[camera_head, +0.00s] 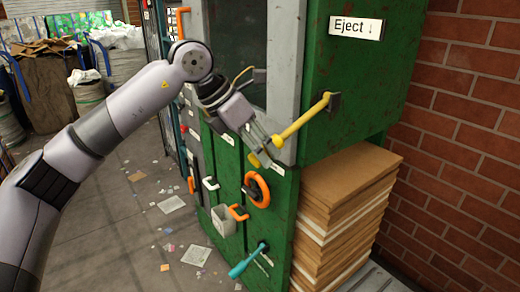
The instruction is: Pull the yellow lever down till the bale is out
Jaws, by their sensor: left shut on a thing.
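The yellow lever (305,117) is on the green machine (350,75), below a white sign (356,27) reading "Eject" with a down arrow. It slopes down to the left from its dark pivot. My left gripper (264,150) is shut on the lever's lower left end; its fingers partly hide that end. A tall stack of flat brown and pale sheets (345,205) stands beside the machine at the lower right, below the lever. I cannot tell whether this stack is the bale. My right gripper is not in view.
An orange ring handle (256,190) and a teal lever (248,260) are on the machine's front, below my left gripper. A brick wall (460,130) closes off the right. Paper scraps (196,255) lie on the floor.

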